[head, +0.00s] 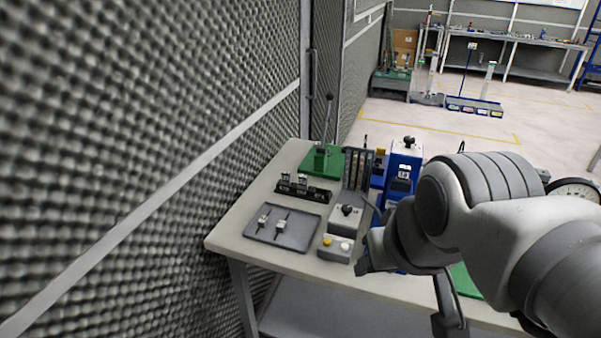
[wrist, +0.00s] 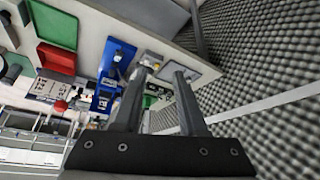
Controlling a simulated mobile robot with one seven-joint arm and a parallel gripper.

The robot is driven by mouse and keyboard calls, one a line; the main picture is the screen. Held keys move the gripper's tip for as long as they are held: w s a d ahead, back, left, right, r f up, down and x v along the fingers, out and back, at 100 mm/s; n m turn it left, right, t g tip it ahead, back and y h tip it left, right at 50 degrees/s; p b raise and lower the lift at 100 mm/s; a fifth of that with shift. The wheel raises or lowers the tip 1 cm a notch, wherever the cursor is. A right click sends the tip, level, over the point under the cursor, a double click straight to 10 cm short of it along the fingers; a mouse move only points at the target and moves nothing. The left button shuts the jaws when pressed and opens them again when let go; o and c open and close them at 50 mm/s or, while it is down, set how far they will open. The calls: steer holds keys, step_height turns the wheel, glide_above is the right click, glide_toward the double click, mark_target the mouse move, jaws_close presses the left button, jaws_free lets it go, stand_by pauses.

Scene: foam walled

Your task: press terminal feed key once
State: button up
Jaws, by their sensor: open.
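A small grey box (head: 336,248) with a yellow button (head: 327,241) and a white button (head: 345,246) sits near the front edge of the workbench. I cannot read any label, so I cannot tell which button is the terminal feed key. A blue machine (head: 404,165) stands behind it to the right, partly hidden by my arm; it also shows in the wrist view (wrist: 112,62). My gripper (wrist: 162,72) is open, with nothing held between its fingers. In the head view my arm's end is just right of the grey box, apart from any visible contact.
The workbench (head: 232,233) carries a grey tray (head: 300,234) with small parts, a black fixture (head: 302,190), a green lever press (head: 316,160) and a grey box with a black knob (head: 346,216). A foam wall (head: 150,120) borders the bench at left.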

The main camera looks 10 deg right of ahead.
jaws_close()
stand_by(1.4)
